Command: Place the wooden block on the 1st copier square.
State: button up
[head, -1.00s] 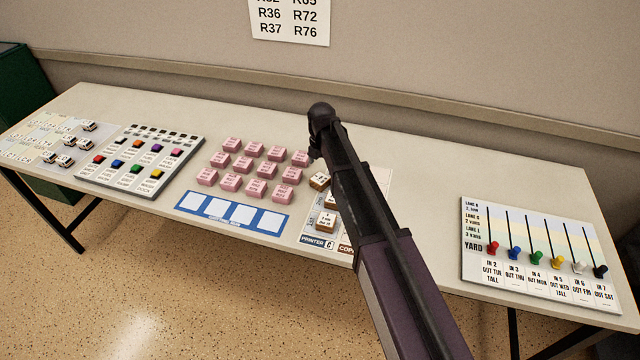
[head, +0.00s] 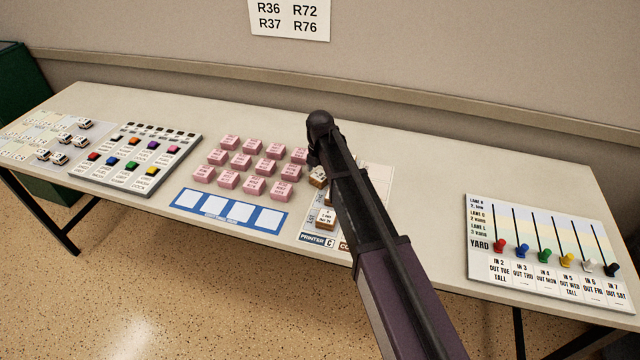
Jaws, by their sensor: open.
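Wooden blocks with white printed tops stand on a white board (head: 307,226) at the middle of the table. One wooden block (head: 326,218) sits near its front, just above the "PRINTER C" label, and another (head: 318,177) is farther back. A further one beside them is partly covered by my arm. The copier side of the board, with its cut-off "CO" label (head: 345,245), is mostly hidden behind my arm, and I cannot make out its 1st square. My arm crosses this board from the lower right. My gripper does not show; it may be behind the arm.
Pink blocks (head: 253,187) and a blue-edged strip of white squares (head: 228,211) lie left of the board. A board of coloured buttons (head: 137,155) and toy vans (head: 60,158) are farther left. A slider board (head: 548,240) is at right. Bare table (head: 430,190) lies between.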

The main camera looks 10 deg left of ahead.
aim_at(320, 175)
jog(key=shift+f, duration=0.5)
jog(key=c, duration=1.2)
jog(key=shift+r, duration=0.25)
notch_tip(320, 175, up, 10)
jog(key=p, duration=0.9)
jog(key=shift+f, duration=0.2)
